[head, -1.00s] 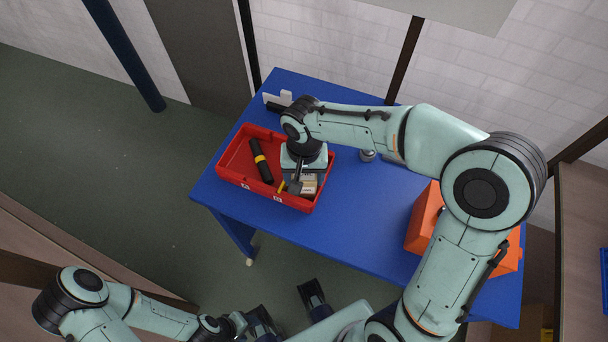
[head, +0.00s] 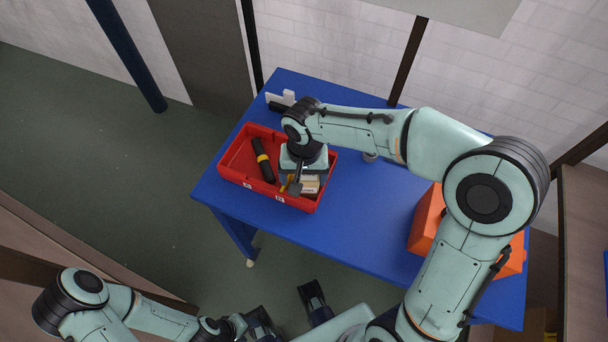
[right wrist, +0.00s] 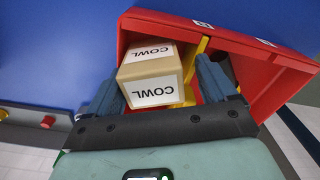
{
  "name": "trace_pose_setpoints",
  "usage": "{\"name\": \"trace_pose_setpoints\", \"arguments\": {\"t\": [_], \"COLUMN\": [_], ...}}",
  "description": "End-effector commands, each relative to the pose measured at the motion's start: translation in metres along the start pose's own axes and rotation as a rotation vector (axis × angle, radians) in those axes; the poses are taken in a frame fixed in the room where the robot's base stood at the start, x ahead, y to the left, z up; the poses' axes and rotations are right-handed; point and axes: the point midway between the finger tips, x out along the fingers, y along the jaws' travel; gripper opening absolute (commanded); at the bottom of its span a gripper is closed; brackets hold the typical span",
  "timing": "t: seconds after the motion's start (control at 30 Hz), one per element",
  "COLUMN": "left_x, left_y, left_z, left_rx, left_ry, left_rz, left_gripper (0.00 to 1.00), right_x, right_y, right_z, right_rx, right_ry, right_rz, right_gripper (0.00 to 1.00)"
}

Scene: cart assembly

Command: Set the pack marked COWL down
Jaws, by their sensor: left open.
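The pack marked COWL (right wrist: 150,68) is a tan box with white labels, seen between my right gripper's fingers in the right wrist view. In the head view the pack (head: 311,184) shows partly at the right end of the red tray (head: 232,181), under my right wrist. My right gripper (right wrist: 154,72) is open around the pack. A gap shows between the pack and the right finger; the left finger is close beside it, and I cannot tell if they touch. The pack's underside is hidden. My left gripper (head: 288,312) is open and empty, low in front of the table.
A black cylinder with a yellow band (head: 262,160) lies in the tray, and a yellow piece (right wrist: 196,62) is beside the pack. An orange bin (head: 427,218) stands at the right of the blue table (head: 355,215). The table's middle is clear.

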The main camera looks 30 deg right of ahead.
Motion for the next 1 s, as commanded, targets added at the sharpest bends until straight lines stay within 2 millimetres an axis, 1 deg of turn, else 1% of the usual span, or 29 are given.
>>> {"name": "trace_pose_setpoints", "arguments": {"t": [0.03, 0.3, 0.43, 0.5, 0.57, 0.8, 0.9, 1.0], "left_x": [0.001, 0.001, -0.005, -0.01, -0.01, -0.019, -0.022, -0.025], "left_y": [-0.001, -0.001, 0.001, 0.003, 0.003, 0.006, 0.007, 0.008], "left_z": [0.0, 0.0, 0.001, 0.003, 0.002, 0.002, 0.001, 0.001], "left_rx": [0.0, 0.0, 0.0, 0.0, 0.0, 0.001, 0.001, 0.001], "left_ry": [0.0, 0.0, -0.003, -0.006, -0.005, -0.002, -0.001, 0.0], "left_rz": [0.0, 0.0, -0.001, -0.002, -0.001, 0.0, 0.0, 0.001], "left_gripper": [0.54, 0.54, 0.54, 0.54, 0.54, 0.54, 0.54, 0.54], "right_x": [0.014, 0.014, 0.006, -0.004, -0.016, -0.074, -0.094, -0.109], "right_y": [0.008, 0.009, 0.009, 0.008, 0.007, 0.004, 0.003, 0.003], "right_z": [0.004, 0.003, 0.003, 0.002, 0.002, 0.001, 0.0, 0.0], "right_rx": [0.007, 0.006, 0.006, 0.006, 0.006, 0.003, 0.002, 0.002], "right_ry": [-0.027, -0.027, -0.026, -0.025, -0.022, -0.017, -0.017, -0.017], "right_rz": [0.023, 0.025, 0.025, 0.025, 0.023, 0.017, 0.016, 0.017], "right_gripper": [0.94, 0.94, 0.94, 0.94, 0.94, 0.94, 0.94, 0.94]}}
